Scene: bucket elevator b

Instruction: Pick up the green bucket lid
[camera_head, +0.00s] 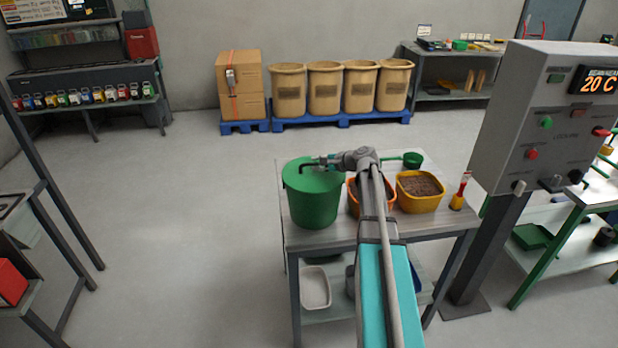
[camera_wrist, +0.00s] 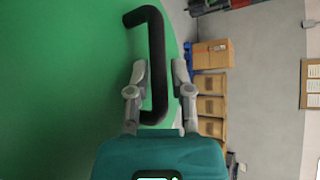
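The green bucket lid (camera_head: 298,178) sits on top of the green bucket (camera_head: 314,210) at the table's left side. Its black bar handle (camera_wrist: 157,60) stands out from the green lid (camera_wrist: 70,80) in the wrist view. My gripper (camera_wrist: 160,70) is open, with one finger on each side of the handle and a narrow gap showing on both sides. In the head view my gripper (camera_head: 326,160) is at the lid's top, at the handle. Exact finger contact cannot be told there.
A control panel (camera_head: 540,120) stands at right.

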